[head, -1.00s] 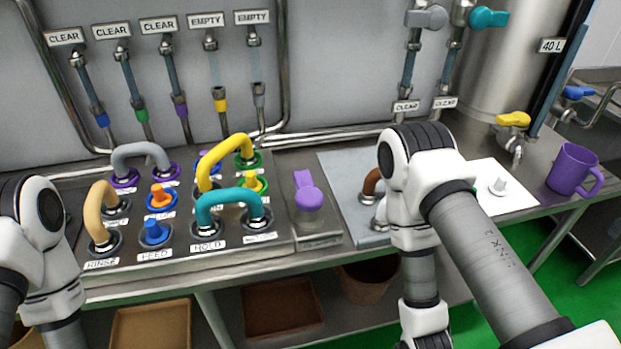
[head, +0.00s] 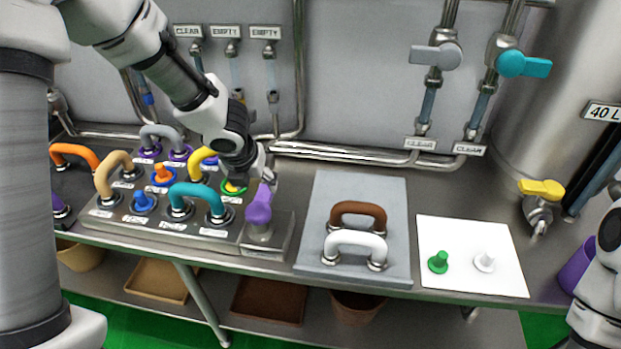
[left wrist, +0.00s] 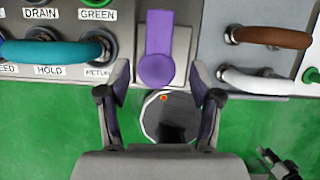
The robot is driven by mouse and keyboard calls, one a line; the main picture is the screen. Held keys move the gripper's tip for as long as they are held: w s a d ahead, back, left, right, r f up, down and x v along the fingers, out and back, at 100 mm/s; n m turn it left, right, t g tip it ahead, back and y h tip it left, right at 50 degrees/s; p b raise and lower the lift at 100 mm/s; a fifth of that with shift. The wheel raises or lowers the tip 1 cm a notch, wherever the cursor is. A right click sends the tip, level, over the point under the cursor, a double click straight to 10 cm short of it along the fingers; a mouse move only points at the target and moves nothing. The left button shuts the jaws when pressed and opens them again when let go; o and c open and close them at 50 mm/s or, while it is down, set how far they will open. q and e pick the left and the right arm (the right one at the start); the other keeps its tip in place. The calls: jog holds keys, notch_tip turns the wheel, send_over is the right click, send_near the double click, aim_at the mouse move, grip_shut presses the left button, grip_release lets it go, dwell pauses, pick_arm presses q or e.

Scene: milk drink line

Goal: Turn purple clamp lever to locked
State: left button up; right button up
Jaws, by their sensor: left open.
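The purple clamp lever (head: 258,207) stands on a metal block at the right end of the bench panel. Its flat arm points away toward the back wall. In the left wrist view the purple lever (left wrist: 158,34) shows from above, with its round end toward my fingers. My left gripper (head: 263,174) is open just above and behind the lever. In the left wrist view the left gripper (left wrist: 159,84) has a finger on each side of the round end, apart from it in the picture. Contact cannot be told.
Left of the lever is a panel with a teal hose (head: 202,191), a yellow hose and several coloured plugs. To its right lie a grey plate (head: 312,222) with brown and white hoses and a white mat (head: 455,281) with two plugs. A purple mug (head: 577,262) stands far right.

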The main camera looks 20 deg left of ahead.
aim_at(266, 190)
pick_arm(q)
jog(key=w, duration=0.1)
jog(key=w+f, duration=0.1)
jog(key=w, duration=0.1)
jog(key=shift+a+m+b, duration=0.2)
jog(key=shift+m+b, duration=0.1)
jog(key=f+b, duration=0.2)
jog(key=f, duration=0.1)
jog(key=shift+s+a+f, duration=0.15)
jog(key=shift+a+f, duration=0.1)
jog(key=shift+a, duration=0.1)
jog(key=shift+w+f+b, duration=0.3)
jog(key=shift+w+f, duration=0.55)
jog(key=shift+f, duration=0.25)
jog(key=shift+w+f, duration=0.15)
jog(key=shift+w, duration=0.15)
jog(key=shift+s, duration=0.25)
jog(key=shift+s+r, duration=0.2)
jog(key=shift+r, duration=0.05)
jog(key=c, duration=0.5)
grip_shut()
pick_arm(e)
jog(key=f, duration=0.2)
jog(key=shift+w+f, duration=0.35)
jog(key=shift+f, duration=0.05)
